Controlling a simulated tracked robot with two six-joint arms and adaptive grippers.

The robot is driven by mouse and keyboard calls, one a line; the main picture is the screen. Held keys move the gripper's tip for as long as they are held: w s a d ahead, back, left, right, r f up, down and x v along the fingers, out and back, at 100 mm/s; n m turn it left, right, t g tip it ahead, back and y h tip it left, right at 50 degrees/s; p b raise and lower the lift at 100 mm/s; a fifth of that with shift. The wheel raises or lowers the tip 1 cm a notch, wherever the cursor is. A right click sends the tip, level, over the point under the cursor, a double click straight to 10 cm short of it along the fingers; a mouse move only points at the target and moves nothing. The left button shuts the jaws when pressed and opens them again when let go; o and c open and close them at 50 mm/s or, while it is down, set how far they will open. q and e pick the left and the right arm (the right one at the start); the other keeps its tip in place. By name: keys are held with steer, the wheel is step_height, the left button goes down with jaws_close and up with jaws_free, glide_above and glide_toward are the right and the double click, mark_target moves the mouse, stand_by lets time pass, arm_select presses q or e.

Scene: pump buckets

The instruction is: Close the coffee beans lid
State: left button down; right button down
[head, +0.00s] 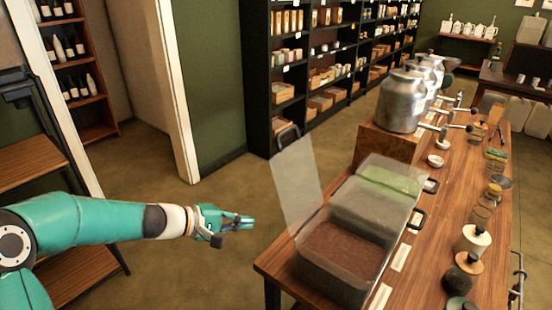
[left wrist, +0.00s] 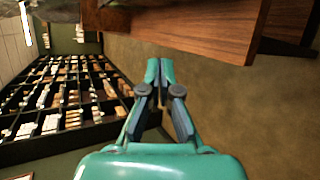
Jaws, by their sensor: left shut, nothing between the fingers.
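The coffee beans (head: 340,250) fill the nearest clear bin of a row on the wooden table. Its clear lid (head: 297,180) stands raised on the bin's left side, tilted back, with a dark handle (head: 288,134) at its top edge. My left gripper (head: 250,222) is shut and empty. It is in the air left of the raised lid and the table's edge, apart from both. In the left wrist view the fingertips (left wrist: 160,66) meet below the table's edge. The right gripper is in neither view.
The wooden table (head: 400,265) holds a neighbouring bin with green contents (head: 388,182), metal canisters (head: 402,100) and several small jars on its right side. Dark shelves (head: 285,60) stand at the back. The floor between my left arm and the table is clear.

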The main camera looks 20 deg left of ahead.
arm_select(q)
steer(key=w+a+r+t+h, duration=0.1)
steer(key=a+r+t, duration=0.15)
steer(key=r, duration=0.75)
steer(key=w+a+r+t+h, duration=0.1)
steer(key=a+r+t, duration=0.15)
steer(key=r, duration=0.65)
steer(key=w+d+r+p, duration=0.1)
steer(key=w+d+p, duration=0.4)
steer(key=d, duration=0.4)
steer(key=shift+w+d+t, duration=0.15)
steer(key=shift+w+t, duration=0.25)
steer(key=shift+w, duration=0.45)
steer(key=shift+r, duration=0.15)
